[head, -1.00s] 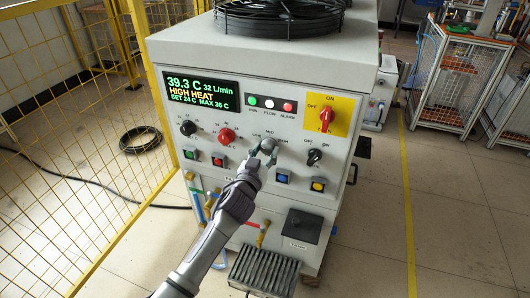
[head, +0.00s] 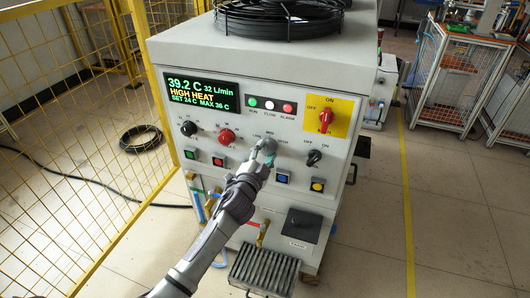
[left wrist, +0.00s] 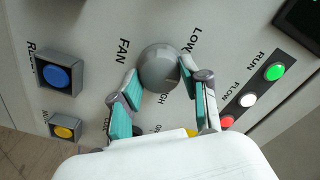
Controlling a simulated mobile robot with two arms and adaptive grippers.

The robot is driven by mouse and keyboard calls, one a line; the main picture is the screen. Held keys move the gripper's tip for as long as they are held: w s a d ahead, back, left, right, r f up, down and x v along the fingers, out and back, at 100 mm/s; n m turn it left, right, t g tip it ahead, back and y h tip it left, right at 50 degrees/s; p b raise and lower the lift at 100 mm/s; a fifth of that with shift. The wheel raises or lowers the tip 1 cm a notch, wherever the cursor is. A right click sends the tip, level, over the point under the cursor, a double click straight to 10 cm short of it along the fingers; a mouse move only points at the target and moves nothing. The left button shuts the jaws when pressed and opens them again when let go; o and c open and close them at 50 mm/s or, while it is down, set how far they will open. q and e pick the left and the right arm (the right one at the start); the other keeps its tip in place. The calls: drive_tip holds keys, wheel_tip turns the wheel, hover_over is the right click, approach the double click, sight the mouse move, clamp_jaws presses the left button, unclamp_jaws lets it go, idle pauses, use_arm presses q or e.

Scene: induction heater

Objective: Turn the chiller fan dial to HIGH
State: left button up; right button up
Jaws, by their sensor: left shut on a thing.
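The chiller fan dial (head: 269,145) is a round grey knob on the chiller's front panel, with LOW and MED printed by it in the head view. In the left wrist view the knob (left wrist: 159,66) sits between the words FAN and LOW, and HIGH is partly covered by my fingers. My left gripper (head: 262,160) is shut on the knob. In the left wrist view its teal-padded fingers (left wrist: 161,82) lie on opposite sides of it. I cannot make out the dial's pointer. My right gripper is not in view.
The display (head: 201,94) reads 39.2 C and HIGH HEAT. A red knob (head: 227,136) is left of the fan dial and a black ON/OFF knob (head: 314,157) is right of it. A blue button (head: 282,177) is just below. Yellow mesh fencing (head: 70,150) stands at left.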

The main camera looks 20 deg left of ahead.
use_arm(q)
drive_tip(key=m, duration=0.3)
drive_tip(key=shift+m, duration=0.4)
drive_tip(key=m, duration=0.3)
drive_tip(key=shift+m+p, duration=0.3)
drive_tip(key=m, duration=0.3)
drive_tip(key=shift+m+p, duration=0.45)
drive_tip(key=shift+m, duration=1.05)
drive_tip(key=shift+f, duration=0.1)
drive_tip(key=o, duration=1.1)
drive_tip(key=shift+o, duration=0.2)
